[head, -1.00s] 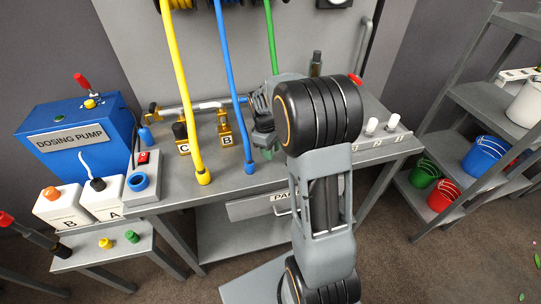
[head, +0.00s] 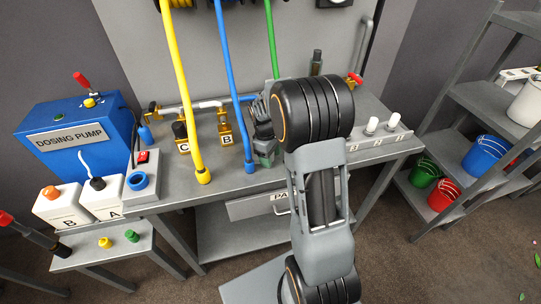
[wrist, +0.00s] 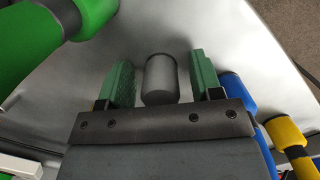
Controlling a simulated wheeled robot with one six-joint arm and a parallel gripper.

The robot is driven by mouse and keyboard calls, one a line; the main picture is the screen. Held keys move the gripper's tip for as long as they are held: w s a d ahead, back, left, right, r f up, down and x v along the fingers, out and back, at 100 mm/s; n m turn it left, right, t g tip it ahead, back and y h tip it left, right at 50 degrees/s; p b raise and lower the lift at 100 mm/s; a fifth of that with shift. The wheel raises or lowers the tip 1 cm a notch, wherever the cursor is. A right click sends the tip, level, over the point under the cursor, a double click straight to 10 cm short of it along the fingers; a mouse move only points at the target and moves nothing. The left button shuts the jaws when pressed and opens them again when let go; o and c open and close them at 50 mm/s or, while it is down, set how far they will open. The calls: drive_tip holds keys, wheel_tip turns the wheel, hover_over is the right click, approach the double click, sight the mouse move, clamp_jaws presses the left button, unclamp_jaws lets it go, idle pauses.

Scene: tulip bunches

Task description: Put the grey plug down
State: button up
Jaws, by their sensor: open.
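The grey plug (wrist: 160,78) is a short cylinder between the two green finger pads in the wrist view, over the grey bench top (wrist: 215,30). A narrow gap shows on each side of it, so neither pad visibly touches it. My gripper (wrist: 163,80) is open around it. In the head view my gripper (head: 264,156) is low over the bench top, right of the blue hose; the plug cannot be made out there. The wrist view does not clearly show whether the plug's base rests on the bench.
A large green hose end (wrist: 30,40) lies close left in the wrist view. A blue hose end (wrist: 237,92) and a yellow one (wrist: 288,138) are at right. In the head view, valves (head: 225,128) stand left of my gripper and white pegs (head: 371,125) stand right.

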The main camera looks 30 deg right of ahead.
drive_tip(key=r, duration=0.4)
drive_tip(key=w+r, duration=0.1)
drive_tip(key=r, duration=0.3)
drive_tip(key=a+r, duration=0.1)
drive_tip(key=r, duration=0.2)
drive_tip(key=shift+w+r+p, duration=0.2)
drive_tip(key=shift+r+p, duration=0.1)
drive_tip(key=shift+r, duration=0.1)
drive_tip(key=s+a+m+t, duration=0.2)
drive_tip(key=s+a+m, duration=0.1)
drive_tip(key=s, duration=0.5)
drive_tip(key=s+a+r+m+t+y, duration=0.1)
drive_tip(key=s+a+m+t, duration=0.2)
drive_tip(key=s+a, duration=0.3)
drive_tip(key=s, duration=0.3)
drive_tip(key=shift+s+m, duration=0.15)
drive_tip(key=shift+m, duration=0.15)
